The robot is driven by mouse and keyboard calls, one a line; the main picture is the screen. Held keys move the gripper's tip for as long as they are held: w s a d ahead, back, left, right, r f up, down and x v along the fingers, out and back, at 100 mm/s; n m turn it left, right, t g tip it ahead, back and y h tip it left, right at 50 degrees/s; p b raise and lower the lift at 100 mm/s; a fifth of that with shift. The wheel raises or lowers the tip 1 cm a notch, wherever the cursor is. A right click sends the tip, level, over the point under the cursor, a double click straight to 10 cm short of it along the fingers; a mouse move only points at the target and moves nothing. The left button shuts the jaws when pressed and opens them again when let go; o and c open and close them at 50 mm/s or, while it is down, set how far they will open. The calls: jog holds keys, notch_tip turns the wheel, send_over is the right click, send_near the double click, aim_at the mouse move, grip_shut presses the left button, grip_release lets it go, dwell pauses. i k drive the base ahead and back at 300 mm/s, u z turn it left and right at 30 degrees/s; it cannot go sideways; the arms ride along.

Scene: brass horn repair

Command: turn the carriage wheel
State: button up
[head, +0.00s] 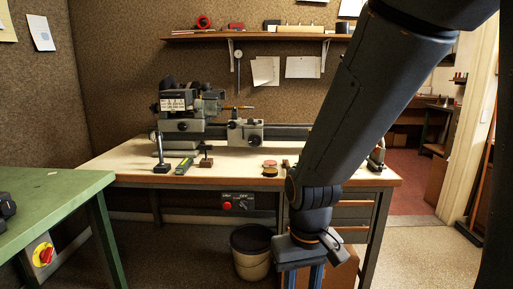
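A small grey lathe (285,132) stands along the back of the pale-topped workbench (120,160). Its carriage (236,134) sits on the bed, right of the headstock (183,126). A small round part on the carriage's front (254,139) looks like the carriage wheel, but it is too small to tell surely. My gripper (302,282) points down in front of the bench, below its top and well away from the carriage. Its two blue fingers stand apart with a gap between them. Their tips are cut off by the picture's bottom edge.
A green table (55,195) with a red-and-yellow switch (43,254) stands at left. Small tools and discs (270,168) lie on the bench front. A bin (250,252) stands under the bench. A shelf (260,36) hangs above. My arm hides the bench's right part.

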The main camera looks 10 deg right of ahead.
aim_at(254, 140)
jog(key=u, duration=0.65)
jog(key=i, duration=1.4)
jog(key=z, duration=0.6)
